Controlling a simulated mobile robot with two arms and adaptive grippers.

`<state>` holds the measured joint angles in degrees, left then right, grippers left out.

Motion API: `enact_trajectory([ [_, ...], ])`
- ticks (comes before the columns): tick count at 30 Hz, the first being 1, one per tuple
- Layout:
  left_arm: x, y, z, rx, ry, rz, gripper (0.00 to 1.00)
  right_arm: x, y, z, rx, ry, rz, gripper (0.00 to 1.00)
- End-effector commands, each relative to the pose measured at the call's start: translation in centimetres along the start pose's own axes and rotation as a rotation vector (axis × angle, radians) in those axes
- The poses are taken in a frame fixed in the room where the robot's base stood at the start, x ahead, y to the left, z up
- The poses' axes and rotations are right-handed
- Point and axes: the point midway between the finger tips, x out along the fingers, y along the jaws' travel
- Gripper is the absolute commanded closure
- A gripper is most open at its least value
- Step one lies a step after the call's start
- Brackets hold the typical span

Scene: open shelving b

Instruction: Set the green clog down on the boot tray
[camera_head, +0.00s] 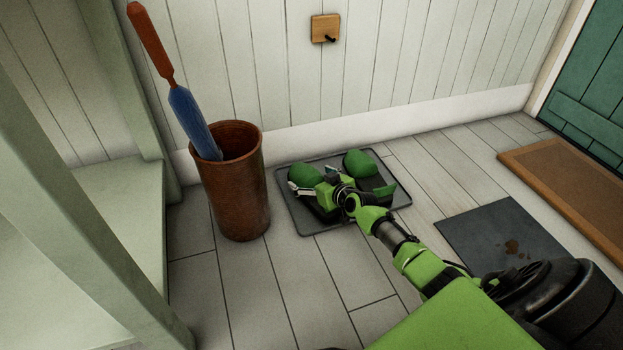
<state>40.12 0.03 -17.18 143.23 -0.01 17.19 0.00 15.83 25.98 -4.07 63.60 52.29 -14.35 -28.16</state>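The boot tray (309,229) is a dark, shallow, rimmed tray on the plank floor by the wall. Two rounded green clog toes show over it, the left clog (305,174) and the right clog (361,163), both with dark lower parts. My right gripper (304,188) reaches in from the lower right, low over the tray, at the left clog. A pale fingertip shows beside that clog. The wrist hides the rear of the clog and the middle of the tray, so I cannot tell whether the fingers grip it or whether it touches the tray. My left gripper is out of view.
A brown bin (235,190) with a blue umbrella (192,122) stands close left of the tray. Pale shelving (80,200) fills the left side. A grey mat (492,236) and a brown doormat (570,190) lie right. Floor in front is clear.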

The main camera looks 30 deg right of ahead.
Motion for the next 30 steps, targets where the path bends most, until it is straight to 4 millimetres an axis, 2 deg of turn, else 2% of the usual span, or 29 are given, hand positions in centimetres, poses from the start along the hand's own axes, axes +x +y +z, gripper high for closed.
enact_trajectory([
  [7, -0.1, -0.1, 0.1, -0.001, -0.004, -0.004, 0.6, -0.2, -0.1, 0.3, 0.0, -0.004, -0.002, 0.14],
  [11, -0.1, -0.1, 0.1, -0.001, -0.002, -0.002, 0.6, -0.9, -0.2, 0.3, 0.001, -0.003, -0.004, 0.14],
  [30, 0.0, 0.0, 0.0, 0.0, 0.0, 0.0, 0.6, -10.5, 0.0, 0.2, -0.002, -0.003, 0.0, 0.14],
])
